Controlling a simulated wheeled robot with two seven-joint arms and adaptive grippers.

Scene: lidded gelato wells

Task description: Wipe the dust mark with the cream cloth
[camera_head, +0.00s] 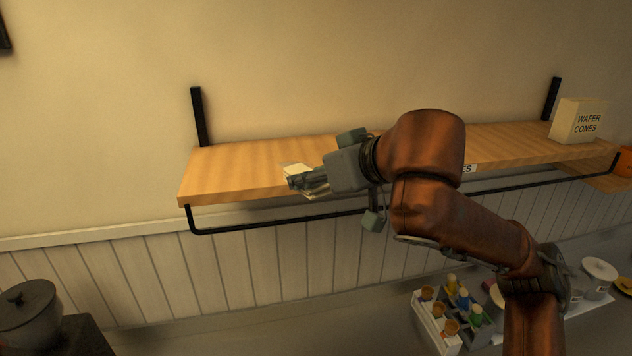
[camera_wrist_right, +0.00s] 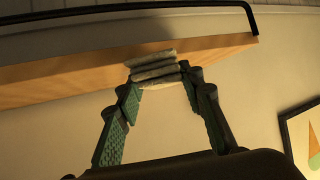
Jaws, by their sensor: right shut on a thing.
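The cream cloth (camera_head: 295,169) is a small folded pad at the front edge of the wooden shelf (camera_head: 235,172), left of its middle. In the right wrist view the cloth (camera_wrist_right: 154,68) shows as a stack of folds between the fingertips, against the shelf's edge. My right gripper (camera_head: 308,183) is shut on it; the gripper also shows in the wrist view (camera_wrist_right: 160,80). I cannot tell how firmly the cloth touches the wood. I cannot make out the dust mark; my right arm hides part of the shelf. My left gripper is not in view.
A wafer cones box (camera_head: 578,121) stands at the shelf's right end. A black rail (camera_head: 275,224) runs below the front edge. Below right is a white caddy (camera_head: 437,328) with cups and bottles; a grey lidded pot (camera_head: 27,312) stands lower left. The shelf's left end is bare.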

